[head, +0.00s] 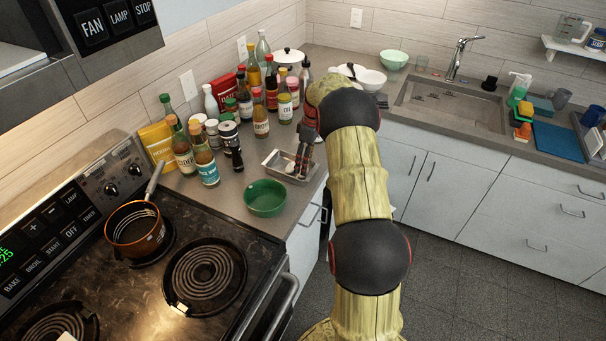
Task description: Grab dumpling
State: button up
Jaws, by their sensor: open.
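My gripper (303,162) points down over a small metal tray (272,158) on the counter right of the stove. Its dark fingers are open and reach down to or just above the tray. The fingers hide part of the tray's inside, and any contact there is too small to tell.
A green bowl (265,198) stands close in front of the tray. Several bottles and jars (207,165) crowd the counter behind and to the left. A copper pot (135,229) sits on the coil stove (100,285).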

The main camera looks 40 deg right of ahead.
jog(key=f, duration=0.3)
jog(key=shift+a, duration=0.25)
jog(key=c, duration=0.3)
jog(key=shift+c, duration=1.4)
